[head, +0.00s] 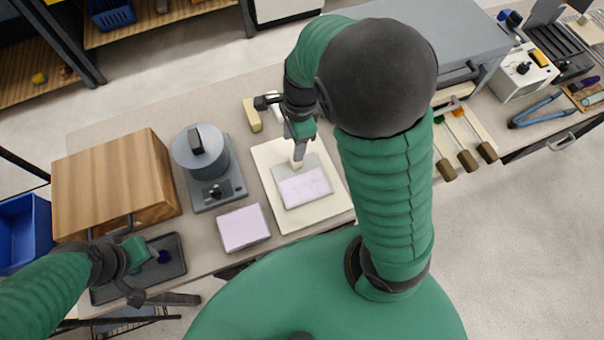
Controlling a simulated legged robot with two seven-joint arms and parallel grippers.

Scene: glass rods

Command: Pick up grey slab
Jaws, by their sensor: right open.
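The grey slab (283,168) lies on a cream board (267,155) in the middle of the table. A pale pink piece (304,187) covers much of its near part. My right gripper (298,161) points down at the slab's far edge; it is open, and I cannot tell whether it touches the slab. My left gripper (134,284) is low at the left, over a dark tray (172,243); its jaw state is unclear.
A pale pink block (243,228) lies left of the board. A hotplate with a grey pot (201,150) and a wooden box (112,185) stand further left. A yellow block (252,115) lies behind the board. Wooden-handled tools (467,161) and a grey case (452,38) are to the right.

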